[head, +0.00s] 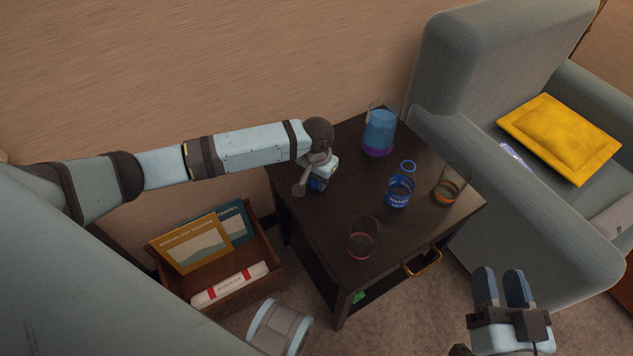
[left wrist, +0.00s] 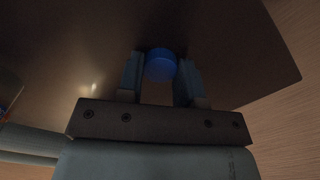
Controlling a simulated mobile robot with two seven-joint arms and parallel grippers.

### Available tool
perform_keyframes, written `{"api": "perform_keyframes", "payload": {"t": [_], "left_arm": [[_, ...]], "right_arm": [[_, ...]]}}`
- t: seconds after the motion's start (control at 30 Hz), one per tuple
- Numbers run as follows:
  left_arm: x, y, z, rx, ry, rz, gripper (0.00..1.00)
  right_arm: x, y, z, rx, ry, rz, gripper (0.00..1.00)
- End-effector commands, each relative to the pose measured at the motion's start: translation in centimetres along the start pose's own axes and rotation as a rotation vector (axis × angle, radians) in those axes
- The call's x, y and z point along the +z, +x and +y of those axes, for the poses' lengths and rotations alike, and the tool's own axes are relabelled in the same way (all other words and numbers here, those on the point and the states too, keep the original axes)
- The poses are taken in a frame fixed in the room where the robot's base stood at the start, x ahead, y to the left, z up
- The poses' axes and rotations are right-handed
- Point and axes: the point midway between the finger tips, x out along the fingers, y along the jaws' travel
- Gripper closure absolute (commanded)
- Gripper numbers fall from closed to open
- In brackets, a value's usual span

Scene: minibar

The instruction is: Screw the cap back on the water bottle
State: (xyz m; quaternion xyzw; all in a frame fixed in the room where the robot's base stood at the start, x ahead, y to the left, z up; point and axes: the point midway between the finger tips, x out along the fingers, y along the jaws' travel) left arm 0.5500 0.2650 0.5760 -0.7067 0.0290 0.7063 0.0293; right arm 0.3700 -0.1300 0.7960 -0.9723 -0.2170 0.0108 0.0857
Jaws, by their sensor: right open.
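The water bottle (head: 398,192), clear with a blue label, stands upright on the dark side table (head: 330,240). Its narrow neck shows a blue ring and no cap. My left gripper (head: 318,182) points down over the table's back left part, left of the bottle. In the left wrist view, the blue cap (left wrist: 161,66) sits between my left fingertips, which look closed against its sides. I cannot tell whether the cap touches the table. My right gripper (head: 501,275) is open and empty, in front of the table at the lower right, away from the bottle.
A pitcher (head: 379,133) with blue contents stands behind the bottle. A glass (head: 449,187) is at its right and another glass (head: 362,239) is at the front left. A grey armchair (head: 470,80) flanks the table's right side. A wooden crate (head: 262,268) stands at the left.

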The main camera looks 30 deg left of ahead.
Motion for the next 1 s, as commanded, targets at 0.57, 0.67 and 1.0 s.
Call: {"api": "perform_keyframes", "payload": {"t": [0.57,0.67,1.0], "left_arm": [[-0.1,-2.4,0.0,0.001,0.0,0.001,0.89],[0.0,-4.8,0.0,0.001,0.001,0.002,0.89],[-0.1,-14.5,0.0,0.001,0.0,0.003,0.89]], "right_arm": [[-0.1,-0.1,0.2,0.012,-0.012,-0.036,0.57],[2.6,-0.8,1.3,0.056,-0.013,-0.149,0.57],[7.6,-4.1,3.9,0.146,-0.042,-0.443,0.57]]}}
